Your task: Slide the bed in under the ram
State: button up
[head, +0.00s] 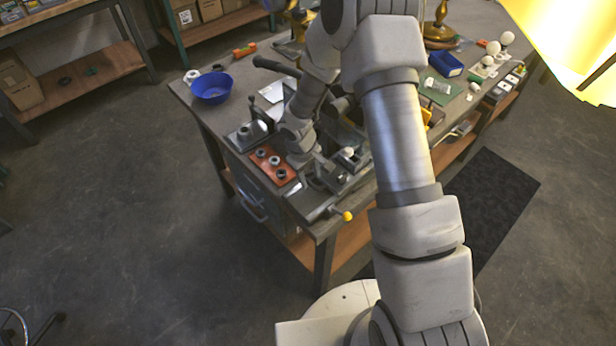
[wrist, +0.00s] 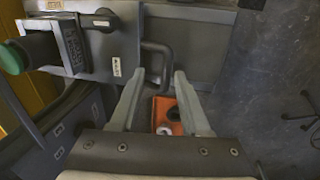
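In the wrist view a grey metal plate (wrist: 192,40), which looks like the bed, carries a dark U-shaped handle (wrist: 168,62). My gripper (wrist: 160,76) is open, its two fingers apart, with the handle showing between or just beyond the fingertips. I cannot tell whether they touch it. A grey block with a dark cylinder and green end (wrist: 14,57) is at the left; I cannot tell whether it is the ram. In the head view my arm hides the gripper and much of the grey fixture (head: 322,182) at the bench's front corner.
An orange tray (head: 270,168) with several ring-like parts lies beside my wrist; it also shows below the fingers in the wrist view (wrist: 174,126). A yellow-knobbed lever (head: 346,216) juts over the bench's front edge. A blue bowl (head: 211,87) stands at the back left.

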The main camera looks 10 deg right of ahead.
jog(key=shift+a, duration=0.15)
notch_tip(320, 180, up, 17)
jog(key=s+a, duration=0.1)
jog(key=a, duration=0.1)
jog(key=shift+s+a, duration=0.25)
jog(key=shift+s, duration=0.15)
jog(key=shift+r, duration=0.15)
jog(key=s+d+r+m+t, duration=0.15)
jog(key=s+d+r, duration=0.25)
jog(key=s+r, duration=0.4)
jog(key=s+d+r+m+t, duration=0.1)
jog(key=s+d+r+m, duration=0.3)
jog(key=r, duration=0.5)
jog(key=s+r+m+t+y, duration=0.1)
jog(key=s+r+t, duration=0.1)
jog(key=s, duration=0.7)
jog(key=shift+s+d+r+y, duration=0.3)
jog(key=shift+s+d, duration=0.05)
